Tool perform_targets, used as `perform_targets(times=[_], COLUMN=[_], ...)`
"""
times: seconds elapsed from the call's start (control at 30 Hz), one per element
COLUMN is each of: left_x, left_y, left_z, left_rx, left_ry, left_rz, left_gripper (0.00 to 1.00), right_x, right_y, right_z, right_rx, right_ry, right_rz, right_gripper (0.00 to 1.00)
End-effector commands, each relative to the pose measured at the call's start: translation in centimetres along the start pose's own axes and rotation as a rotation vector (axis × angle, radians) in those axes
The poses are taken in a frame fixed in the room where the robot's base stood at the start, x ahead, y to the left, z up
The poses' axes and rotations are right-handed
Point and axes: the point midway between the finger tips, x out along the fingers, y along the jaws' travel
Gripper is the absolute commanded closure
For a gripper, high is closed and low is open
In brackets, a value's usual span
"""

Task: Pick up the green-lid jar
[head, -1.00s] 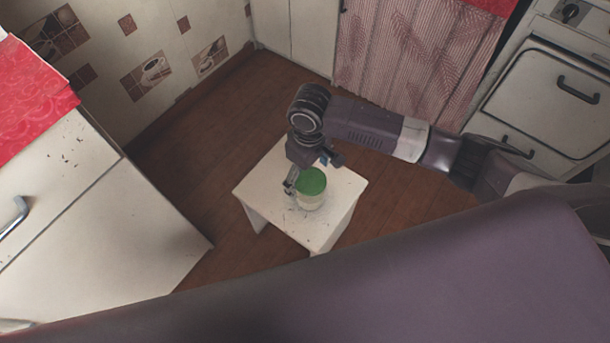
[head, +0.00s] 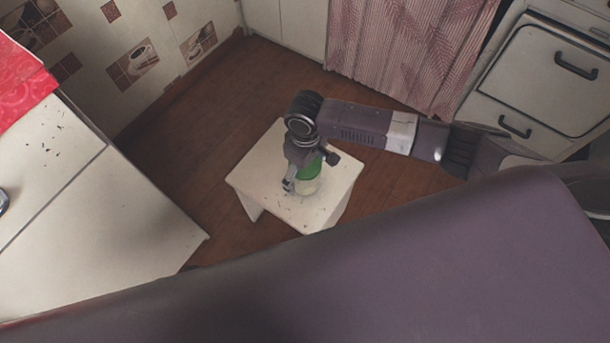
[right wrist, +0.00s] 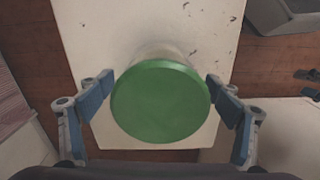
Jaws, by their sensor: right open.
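The green-lid jar (head: 309,182) stands upright on a small white stool (head: 264,182). Its lid is partly hidden behind my right gripper (head: 308,174) in the head view. In the right wrist view the round green lid (right wrist: 160,101) fills the middle, and the pale jar body shows a little beyond it. My right gripper (right wrist: 161,97) is open, with one blue-padded finger on each side of the lid. Small gaps seem to remain between the pads and the lid. My left gripper is not in view.
A white cabinet (head: 95,220) with a red cloth (head: 22,85) on top stands at the left. A white stove (head: 545,85) is at the upper right, beside a pink curtain (head: 410,50). Brown floor (head: 200,130) around the stool is clear.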

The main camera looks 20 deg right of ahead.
Motion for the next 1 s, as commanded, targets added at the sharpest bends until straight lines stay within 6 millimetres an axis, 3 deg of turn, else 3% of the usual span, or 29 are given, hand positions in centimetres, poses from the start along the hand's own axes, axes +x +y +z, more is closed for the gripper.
perform_targets(times=[0.17, 0.7, 1.0], left_x=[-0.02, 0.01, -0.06], left_y=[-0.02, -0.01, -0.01], left_z=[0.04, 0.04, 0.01], left_rx=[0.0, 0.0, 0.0], left_ry=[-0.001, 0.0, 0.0], left_rz=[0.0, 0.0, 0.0], left_gripper=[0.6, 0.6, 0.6], right_x=[-0.02, -0.05, -0.31], right_y=[-0.02, -0.01, 0.02], right_z=[0.0, -0.02, -0.11], right_rx=[0.0, 0.0, 0.0], right_ry=[0.0, 0.0, 0.003], right_rz=[0.0, 0.0, 0.0], right_gripper=[0.17, 0.77, 0.78])
